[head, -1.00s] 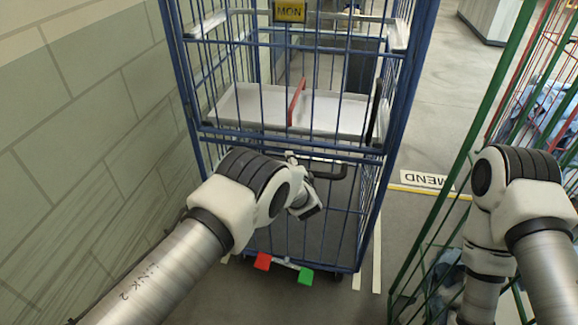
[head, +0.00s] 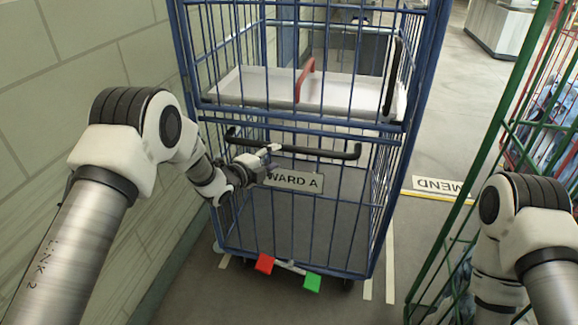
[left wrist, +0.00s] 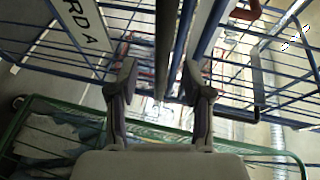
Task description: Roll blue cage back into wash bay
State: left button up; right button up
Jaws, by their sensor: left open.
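The blue cage (head: 400,150) stands upright before me, with a black horizontal push bar (head: 310,152) across its front and a WARD A plate (head: 295,181) below it. A red pedal (head: 264,263) and a green pedal (head: 312,282) sit at its base. My left gripper (head: 268,163) is open at the cage front, close to the push bar's left half. In the left wrist view, a dark bar (left wrist: 166,45) runs between the open fingers (left wrist: 163,90); I cannot tell whether they touch it. My right gripper is out of view; only its arm shows. No wash bay can be identified.
A brick wall (head: 80,70) runs close along the left. A green cage (head: 520,110) with cloth stands at the right, beside my right arm, and a red cage (head: 530,90) is behind it. A MEND floor sign (head: 438,187) lies between the cages.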

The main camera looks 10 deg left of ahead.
aim_at(286, 150)
pick_arm(q)
jog(key=shift+w+d+r, duration=0.15)
jog(key=shift+w+d, duration=0.1)
jog(key=shift+w, duration=0.05)
jog(key=x, duration=0.7)
jog(key=shift+p, duration=0.4)
jog(key=shift+r, duration=0.1)
grip_shut()
